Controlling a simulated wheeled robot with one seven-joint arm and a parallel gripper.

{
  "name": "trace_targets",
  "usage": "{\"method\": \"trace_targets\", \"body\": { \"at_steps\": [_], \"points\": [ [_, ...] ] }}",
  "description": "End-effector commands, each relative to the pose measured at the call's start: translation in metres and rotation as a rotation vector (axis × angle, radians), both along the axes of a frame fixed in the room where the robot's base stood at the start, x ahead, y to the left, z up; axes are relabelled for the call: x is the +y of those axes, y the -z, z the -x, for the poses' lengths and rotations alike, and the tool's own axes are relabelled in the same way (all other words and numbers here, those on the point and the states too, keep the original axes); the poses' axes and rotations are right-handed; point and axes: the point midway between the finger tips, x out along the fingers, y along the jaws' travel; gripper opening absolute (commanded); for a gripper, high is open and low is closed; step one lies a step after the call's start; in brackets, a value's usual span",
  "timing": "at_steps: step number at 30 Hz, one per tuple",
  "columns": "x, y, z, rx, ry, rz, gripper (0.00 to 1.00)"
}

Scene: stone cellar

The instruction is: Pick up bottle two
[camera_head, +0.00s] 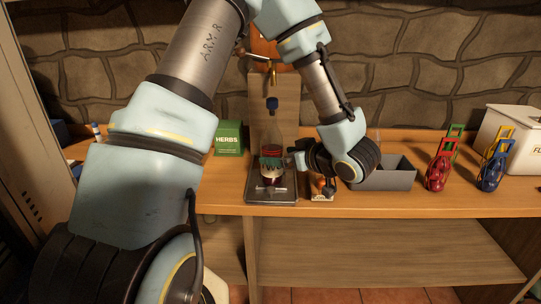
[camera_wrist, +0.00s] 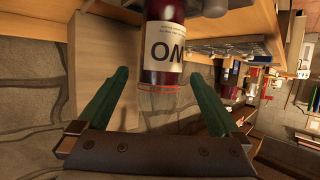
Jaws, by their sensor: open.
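In the wrist view, the bottle (camera_wrist: 161,70) shows a white label with large letters, partly cut off, that read as "WO" when turned over. My gripper (camera_wrist: 172,80) is open, its green fingers on either side of the bottle with gaps visible. In the head view, my gripper (camera_head: 272,162) comes in from the right and covers part of the bottle's middle.
A green HERBS box (camera_head: 229,138) stands left of the bottle. A grey bin (camera_head: 392,180), a red clamp (camera_head: 436,175), a blue clamp (camera_head: 490,178) and a white box (camera_head: 515,135) stand to the right. A wooden stand (camera_head: 260,90) rises behind the bottle.

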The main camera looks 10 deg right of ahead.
Motion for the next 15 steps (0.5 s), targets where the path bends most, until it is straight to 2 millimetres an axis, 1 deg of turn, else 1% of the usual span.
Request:
{"method": "trace_targets", "body": {
  "at_steps": [3, 8, 15],
  "points": [
    [0.007, 0.005, -0.012, 0.001, -0.002, 0.001, 1.00],
    [0.011, 0.008, -0.020, 0.001, -0.001, 0.001, 1.00],
    [0.028, 0.017, -0.049, 0.002, -0.003, 0.002, 1.00]
  ]
}}
